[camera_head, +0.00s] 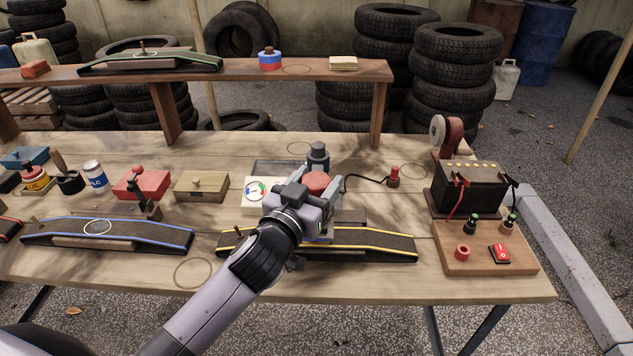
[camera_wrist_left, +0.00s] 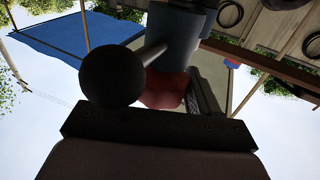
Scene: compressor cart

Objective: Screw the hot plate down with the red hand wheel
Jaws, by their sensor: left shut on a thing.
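The red hand wheel (camera_head: 317,182) shows in the middle of the table in the head view, by the front of a dark grey upright cylinder (camera_head: 318,156). My left gripper (camera_head: 318,190) is at the wheel and appears shut on it; its body hides the wheel's near side and most of what lies below. In the left wrist view, a red part (camera_wrist_left: 165,90), likely the wheel, is half hidden behind a black ball knob (camera_wrist_left: 112,77) on a metal rod. I cannot make out the hot plate clearly beneath the gripper. My right gripper is not in view.
A yellow-edged dark strip (camera_head: 385,246) lies under my left arm, and a blue-edged one (camera_head: 150,233) lies left. A gauge box (camera_head: 254,190) stands beside the gripper. A battery (camera_head: 468,188) and a wooden switch board (camera_head: 460,262) stand right. A shelf (camera_head: 240,71) spans the back.

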